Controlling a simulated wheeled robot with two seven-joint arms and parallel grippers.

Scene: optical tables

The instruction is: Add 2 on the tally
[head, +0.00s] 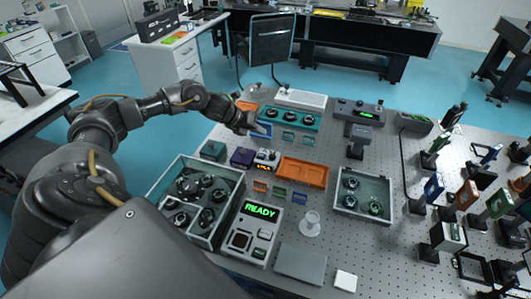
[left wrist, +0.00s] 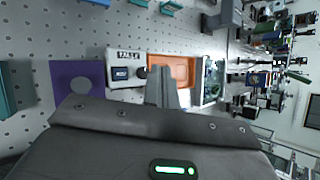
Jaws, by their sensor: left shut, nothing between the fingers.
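The tally (head: 265,158) is a small pale box with a lit display, on the optical table between a purple block and an orange tray. It also shows in the left wrist view (left wrist: 118,82), with a dark display and a dark round knob or button (left wrist: 142,73) on its side toward the orange tray. The displayed figures are too small to read surely. My left gripper (head: 249,127) is shut and empty, above the table behind the tally in the head view. In the left wrist view its fingers (left wrist: 162,88) appear close beside the dark button; contact cannot be told. My right gripper is out of view.
The purple block (head: 242,158) and orange tray (head: 303,172) flank the tally. Small coloured blocks (head: 279,192) lie in front. A box displaying READY (head: 250,232) and an open bin of dark round parts (head: 158,212) stand nearer. Optical mounts crowd the right side.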

